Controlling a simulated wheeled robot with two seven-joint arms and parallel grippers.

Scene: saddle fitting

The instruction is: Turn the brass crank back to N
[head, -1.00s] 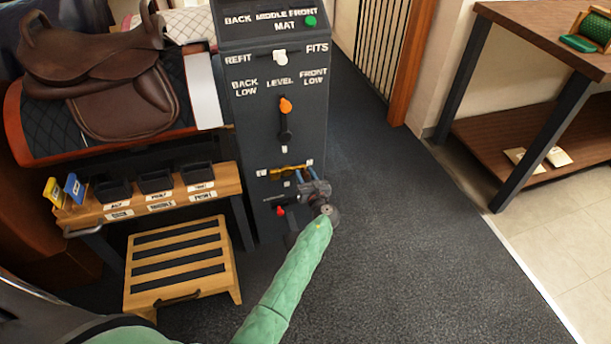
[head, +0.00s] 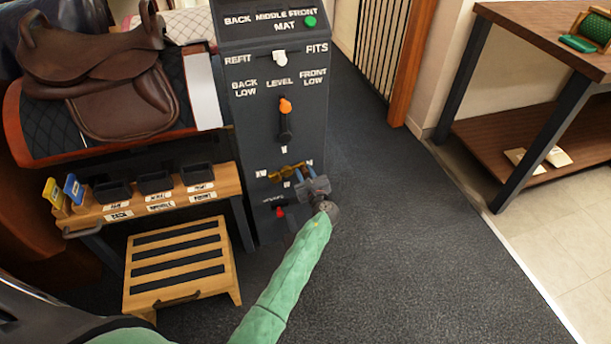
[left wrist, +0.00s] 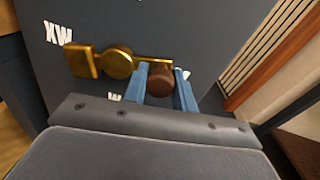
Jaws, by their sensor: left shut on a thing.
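In the left wrist view, the crank's round hub (left wrist: 118,64) and square brass end (left wrist: 82,62) show, with the square end beside the XW mark (left wrist: 57,33). The crank's brown knob (left wrist: 160,79) is between the blue fingers of my left gripper (left wrist: 163,88), which are shut on it. A letter behind the right finger is partly hidden. My right gripper is not in view.
The post (head: 245,130) also carries an orange-knobbed lever (head: 285,106), a white knob (head: 280,58) and a red knob (head: 280,211) below the crank. A wooden step (head: 180,262) and a shelf with black bins (head: 155,182) stand left. The floor right of the post is clear.

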